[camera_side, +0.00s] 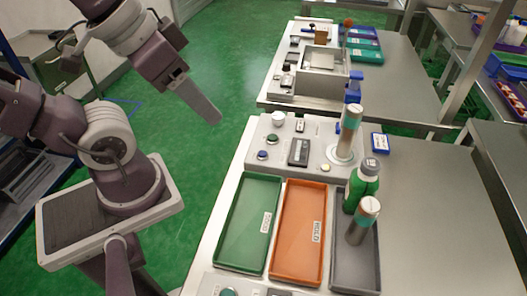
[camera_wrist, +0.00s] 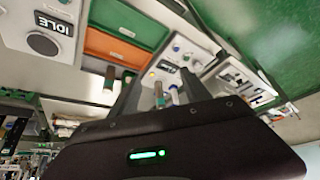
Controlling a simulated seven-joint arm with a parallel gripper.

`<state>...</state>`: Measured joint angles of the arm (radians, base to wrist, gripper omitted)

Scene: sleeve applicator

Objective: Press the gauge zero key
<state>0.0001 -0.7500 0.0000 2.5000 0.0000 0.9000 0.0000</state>
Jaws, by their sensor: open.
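The light grey control panel (camera_side: 285,165) sits on the bench, right of my gripper in the side view. It carries a white knob (camera_side: 278,118), a green button (camera_side: 272,138), a blue button (camera_side: 262,155), a dark display unit (camera_side: 299,152) and a small pale yellow button (camera_side: 325,167). I cannot read which one is the gauge zero key. The panel also shows tilted in the wrist view (camera_wrist: 184,54). My gripper (camera_side: 212,115) hangs over the green floor, left of the bench, touching nothing. In the wrist view its two fingers (camera_wrist: 162,85) are apart and empty.
A capped cylinder (camera_side: 348,132) stands on the panel's right. Green (camera_side: 247,222) and orange (camera_side: 299,232) trays lie in front. A grey tray (camera_side: 343,272) holds another cylinder (camera_side: 362,222); a green bottle (camera_side: 363,186) stands close by. The wrist view shows an IDLE display (camera_wrist: 52,23).

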